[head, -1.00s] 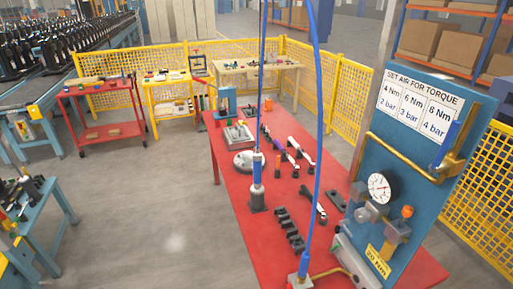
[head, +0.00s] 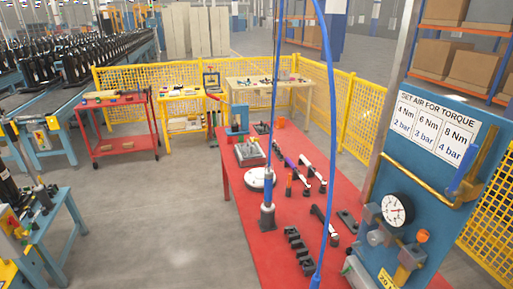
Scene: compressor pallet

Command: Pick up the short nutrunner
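A blue and grey upright tool (head: 267,203) stands in a dark block on the red table (head: 244,237), with a blue hose running up from it. Several slim tools lie flat farther back, one with a purple part (head: 289,161) and one with a pale handle (head: 306,163). A dark tool with a pale end (head: 324,223) lies nearer, right of the upright one. I cannot tell for certain which of these is the short nutrunner. Neither of my grippers shows in the head view.
A blue panel (head: 441,176) with a gauge (head: 396,210) and torque sign stands at the table's right. A notched dark rack (head: 298,250) and round grey plate (head: 258,180) are on the table. Open floor (head: 160,220) lies to its left. A second hose (head: 331,130) crosses the view.

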